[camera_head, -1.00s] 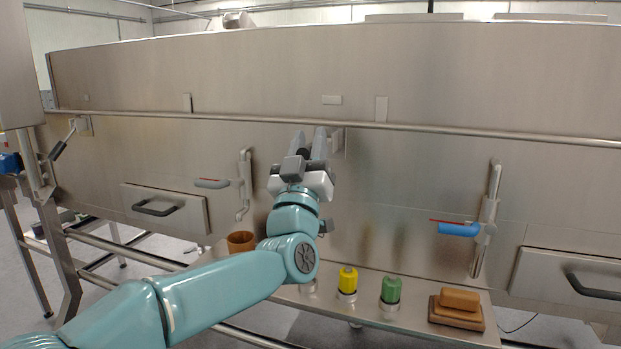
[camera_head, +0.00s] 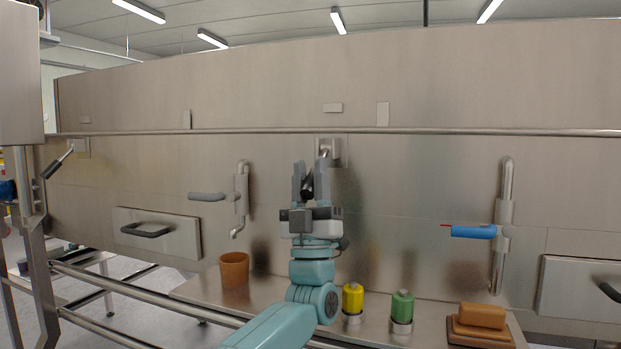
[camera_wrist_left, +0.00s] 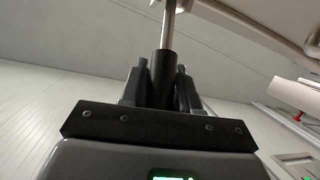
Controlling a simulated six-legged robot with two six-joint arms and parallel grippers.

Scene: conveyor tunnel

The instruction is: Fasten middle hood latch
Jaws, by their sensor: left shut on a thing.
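The middle hood latch (camera_head: 328,152) sits on the steel panel just below the long horizontal rail, right of centre-left. Its black lever grip hangs down from a metal rod. My left gripper (camera_head: 308,182) points up at it from below and is shut on the black grip. The left wrist view shows the black grip (camera_wrist_left: 163,72) between the two fingers, with the metal rod (camera_wrist_left: 169,28) running up out of it. A second latch (camera_head: 58,162) at the far left has its black lever tilted down and left. My right gripper is not in view.
A grey-handled valve (camera_head: 241,190) is left of my arm, a blue-handled valve (camera_head: 504,215) right. Below, a shelf holds a brown cup (camera_head: 234,270), a yellow bottle (camera_head: 352,297), a green bottle (camera_head: 402,305) and a brush-like brown block (camera_head: 482,316).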

